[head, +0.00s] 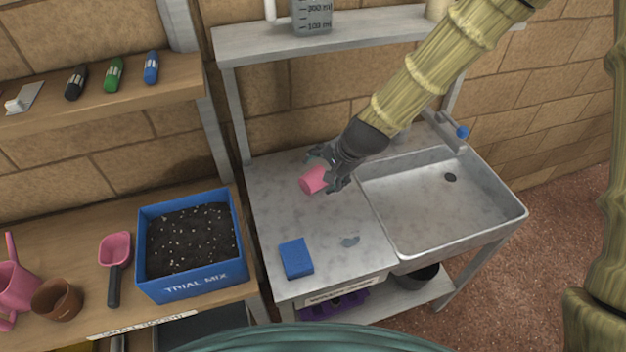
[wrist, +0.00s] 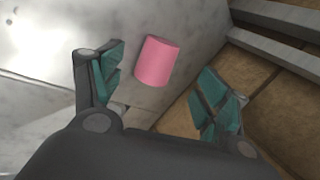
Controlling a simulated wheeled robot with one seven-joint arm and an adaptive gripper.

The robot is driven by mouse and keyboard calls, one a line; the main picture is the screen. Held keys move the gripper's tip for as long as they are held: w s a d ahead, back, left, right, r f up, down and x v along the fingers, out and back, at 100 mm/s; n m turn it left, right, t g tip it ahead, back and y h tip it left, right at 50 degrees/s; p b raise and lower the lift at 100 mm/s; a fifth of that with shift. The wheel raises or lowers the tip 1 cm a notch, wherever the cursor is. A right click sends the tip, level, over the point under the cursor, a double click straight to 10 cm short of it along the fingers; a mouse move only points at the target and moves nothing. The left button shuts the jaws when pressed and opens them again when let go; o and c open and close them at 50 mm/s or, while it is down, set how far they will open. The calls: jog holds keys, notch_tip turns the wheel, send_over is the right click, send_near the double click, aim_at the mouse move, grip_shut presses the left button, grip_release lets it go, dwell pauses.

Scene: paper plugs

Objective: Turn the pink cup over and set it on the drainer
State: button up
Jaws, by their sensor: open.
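The pink cup (head: 312,180) is on or just above the grey metal drainer (head: 325,225), left of the sink basin. It also shows in the wrist view (wrist: 157,62), with a smooth pink side and one flat-looking end. I cannot tell which way its mouth faces. My gripper (head: 335,178) is just right of the cup in the head view and partly overlaps it. In the wrist view my gripper (wrist: 160,85) is open, its green-padded fingers spread to either side of the cup, with gaps between them and it.
A blue sponge (head: 296,258) lies on the drainer's front left. The sink basin (head: 450,205) is empty, with a blue-knobbed tap (head: 462,132) behind it. A shelf (head: 345,45) with a measuring jug (head: 312,16) runs above. A blue soil box (head: 190,285) stands left.

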aim_at(314, 180)
jog(key=shift+p+x, duration=0.4)
jog(key=shift+x, duration=1.5)
jog(key=shift+p+x, duration=0.9)
jog(key=shift+x, duration=0.35)
jog(key=shift+p+x, duration=0.45)
jog(key=shift+x, duration=0.9)
jog(key=shift+w+d, duration=0.1)
jog(key=shift+d, duration=0.1)
jog(key=shift+c, duration=0.4)
jog(key=c, duration=1.1)
jog(key=shift+r, duration=0.1)
